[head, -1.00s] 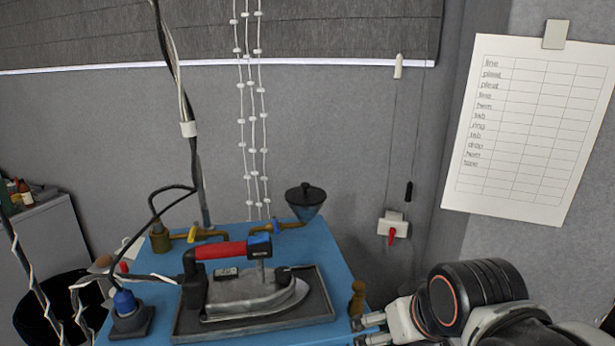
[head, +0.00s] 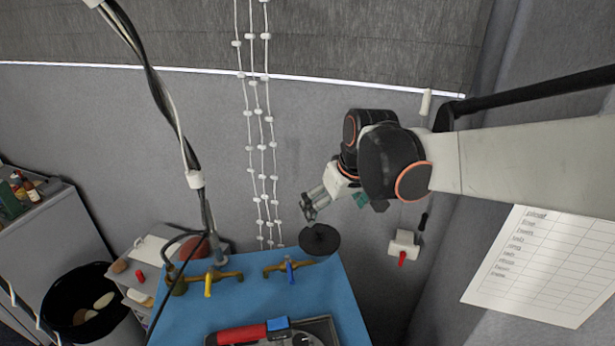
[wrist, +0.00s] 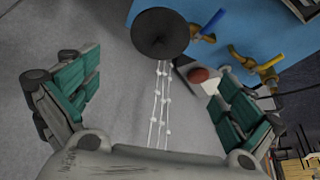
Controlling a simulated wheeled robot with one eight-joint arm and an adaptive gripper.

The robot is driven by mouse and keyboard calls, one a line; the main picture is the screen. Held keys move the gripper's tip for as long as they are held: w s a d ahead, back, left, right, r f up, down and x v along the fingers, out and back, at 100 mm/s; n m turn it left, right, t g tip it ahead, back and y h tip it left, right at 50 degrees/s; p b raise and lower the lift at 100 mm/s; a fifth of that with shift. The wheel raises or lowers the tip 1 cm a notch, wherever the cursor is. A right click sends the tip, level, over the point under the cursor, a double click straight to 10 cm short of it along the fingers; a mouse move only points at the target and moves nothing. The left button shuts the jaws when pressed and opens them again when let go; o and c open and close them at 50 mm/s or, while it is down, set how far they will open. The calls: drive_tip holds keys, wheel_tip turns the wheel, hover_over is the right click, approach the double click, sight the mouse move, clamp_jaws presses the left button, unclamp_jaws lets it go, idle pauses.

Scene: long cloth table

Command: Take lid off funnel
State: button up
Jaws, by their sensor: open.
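The funnel's round black lid (head: 319,239) sits at the back right corner of the blue table, seen from above, and hides most of the funnel beneath it. In the wrist view the lid (wrist: 160,34) is at the top centre, ahead of and between the spread fingers. My gripper (head: 309,206) is just above and slightly left of the lid in the head view, apart from it. In the wrist view my gripper (wrist: 158,100) is open, with green finger pads wide apart and nothing between them.
The blue table (head: 255,303) carries a brass valve with a blue lever (head: 290,272), one with a yellow lever (head: 208,284), and an iron with a red handle (head: 241,335). White bead cords (head: 257,150) hang behind. A white wall switch (head: 403,247) is at right.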

sight(320, 230)
drive_tip(key=x, duration=0.8)
drive_tip(key=shift+w+a+f+b, duration=0.15)
drive_tip(key=shift+w+f+b, duration=0.05)
drive_tip(key=shift+b, duration=0.2)
drive_tip(key=x, duration=0.4)
drive_tip(key=shift+w, duration=0.4)
drive_tip(key=shift+w+a+f, duration=0.1)
drive_tip(key=shift+w+f, duration=0.05)
drive_tip(key=shift+f, duration=0.3)
drive_tip(key=shift+c, duration=0.6)
drive_tip(key=c, duration=1.2)
